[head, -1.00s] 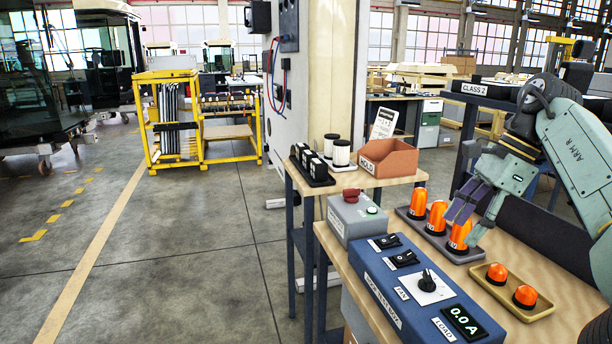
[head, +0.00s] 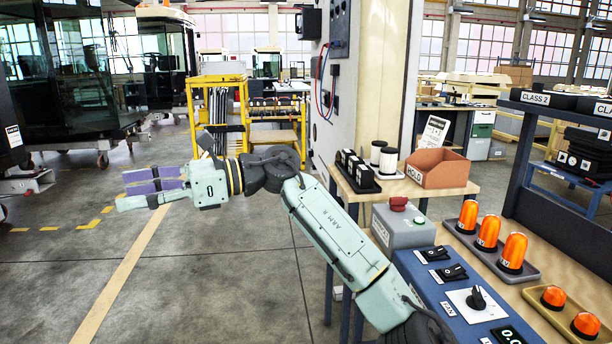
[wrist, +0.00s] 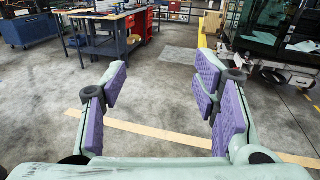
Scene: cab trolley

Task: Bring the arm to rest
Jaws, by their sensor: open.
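My gripper (head: 150,188) is at the left in the head view, held out over the open floor, pointing left, well away from the workbench. My pale green arm reaches up and left from the lower right. In the wrist view my gripper (wrist: 160,100) has its purple finger pads wide apart with only floor between them. It holds nothing.
The workbench has a blue test box (head: 455,290), a grey box with a red button (head: 403,228), three tall orange beacons (head: 487,232) on a tray and two low ones (head: 585,324). A HOLD bin (head: 437,168) stands behind. A yellow rack (head: 217,95) and cab (head: 75,75) stand beyond clear floor.

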